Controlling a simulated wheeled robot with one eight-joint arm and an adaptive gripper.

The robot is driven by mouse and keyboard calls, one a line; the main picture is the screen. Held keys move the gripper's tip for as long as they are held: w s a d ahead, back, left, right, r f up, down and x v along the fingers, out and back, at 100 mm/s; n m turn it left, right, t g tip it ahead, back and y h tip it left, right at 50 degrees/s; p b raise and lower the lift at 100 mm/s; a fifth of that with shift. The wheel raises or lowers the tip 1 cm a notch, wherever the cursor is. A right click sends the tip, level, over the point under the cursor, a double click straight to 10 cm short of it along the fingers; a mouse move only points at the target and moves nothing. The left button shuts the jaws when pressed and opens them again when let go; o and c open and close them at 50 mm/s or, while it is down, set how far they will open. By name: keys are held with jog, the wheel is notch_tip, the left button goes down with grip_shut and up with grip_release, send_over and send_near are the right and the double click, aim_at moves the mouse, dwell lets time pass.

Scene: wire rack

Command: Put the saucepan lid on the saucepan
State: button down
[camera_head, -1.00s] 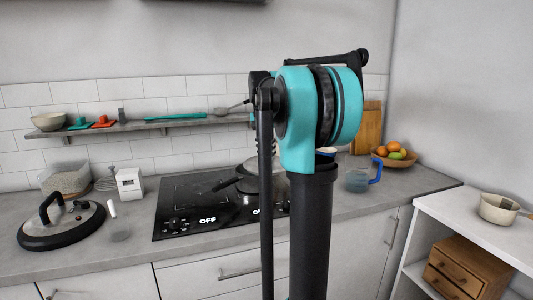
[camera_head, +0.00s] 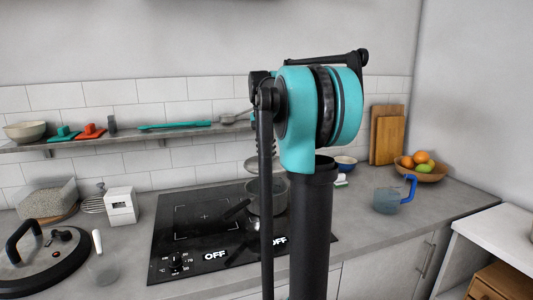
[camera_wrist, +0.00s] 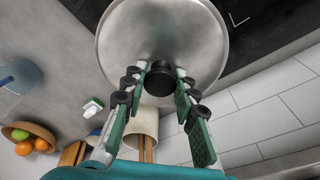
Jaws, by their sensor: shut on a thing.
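The steel saucepan lid (camera_wrist: 165,35) fills the top of the wrist view, with its black knob between my fingers. My gripper (camera_wrist: 160,80) is shut on that knob. In the head view the lid (camera_head: 256,163) shows partly behind my arm, above the saucepan (camera_head: 265,198). The saucepan stands on the black hob with its dark handle pointing left; my arm hides part of it. A gap shows between lid and pan. The pan is not visible in the wrist view.
A larger glass lid (camera_head: 40,262) lies on the counter at left, beside a glass jar (camera_head: 102,263). A blue-handled jug (camera_head: 388,199) and a fruit bowl (camera_head: 424,172) are at right. A shelf (camera_head: 165,136) runs along the wall behind the hob.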

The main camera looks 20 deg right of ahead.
aim_at(266, 160)
jog(key=shift+f, duration=3.1)
jog(key=shift+f, duration=1.15)
dwell(0.6)
jog(key=c, duration=1.1)
grip_release()
jog(key=o, duration=0.3)
